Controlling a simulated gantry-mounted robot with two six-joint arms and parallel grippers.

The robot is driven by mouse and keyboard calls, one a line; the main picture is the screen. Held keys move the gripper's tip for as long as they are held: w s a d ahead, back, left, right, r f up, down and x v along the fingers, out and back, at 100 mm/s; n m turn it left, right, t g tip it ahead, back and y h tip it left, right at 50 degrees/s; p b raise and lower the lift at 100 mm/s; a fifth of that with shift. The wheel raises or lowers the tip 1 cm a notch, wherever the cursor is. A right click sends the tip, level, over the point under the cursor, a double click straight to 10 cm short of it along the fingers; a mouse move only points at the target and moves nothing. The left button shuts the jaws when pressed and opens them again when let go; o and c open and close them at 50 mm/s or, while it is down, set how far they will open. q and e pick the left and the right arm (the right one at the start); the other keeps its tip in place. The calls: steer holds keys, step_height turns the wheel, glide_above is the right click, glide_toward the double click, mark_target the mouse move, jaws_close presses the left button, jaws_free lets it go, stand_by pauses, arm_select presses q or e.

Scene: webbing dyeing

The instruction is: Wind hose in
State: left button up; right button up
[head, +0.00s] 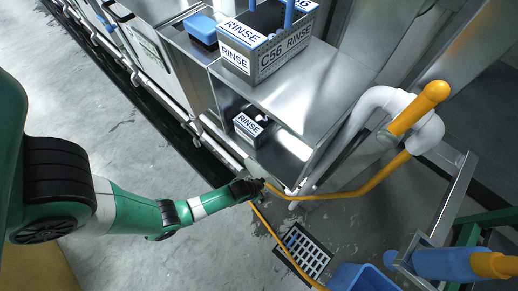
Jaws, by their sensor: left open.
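An orange hose (345,194) leaves the white curved pipe fitting (428,132) at the right and sags left to my left gripper. From there it bends down past the floor drain and out at the bottom edge. My left gripper (261,187) is open, with its fingertips at the bend of the hose beside the steel cabinet's lower corner. The fingers are small and dark, so I cannot tell whether the hose lies between them. An orange handle-like bar (418,108) crosses the white fitting. My right gripper is not in view.
A steel cabinet (300,95) holds RINSE-labelled boxes (268,52), with a smaller box (248,124) on its lower shelf. A floor drain grate (303,249), a blue bin (362,279) and a metal frame (455,205) stand lower right. The concrete floor at left is mostly clear.

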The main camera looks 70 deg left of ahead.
arm_select(q)
steer(key=s+a+r+n, duration=0.1)
steer(key=s+a+n, duration=0.1)
steer(key=s+a, duration=0.15)
steer(key=shift+y, duration=0.3)
steer(key=b+x, duration=0.9)
steer(key=x, duration=0.3)
steer(key=shift+s+f, duration=0.1)
steer(key=shift+s, duration=0.1)
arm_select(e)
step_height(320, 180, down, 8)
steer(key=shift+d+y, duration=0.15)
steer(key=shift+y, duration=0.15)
arm_select(q)
steer(key=c, duration=1.4)
steer(key=shift+o, duration=0.2)
steer(key=shift+g, duration=0.3)
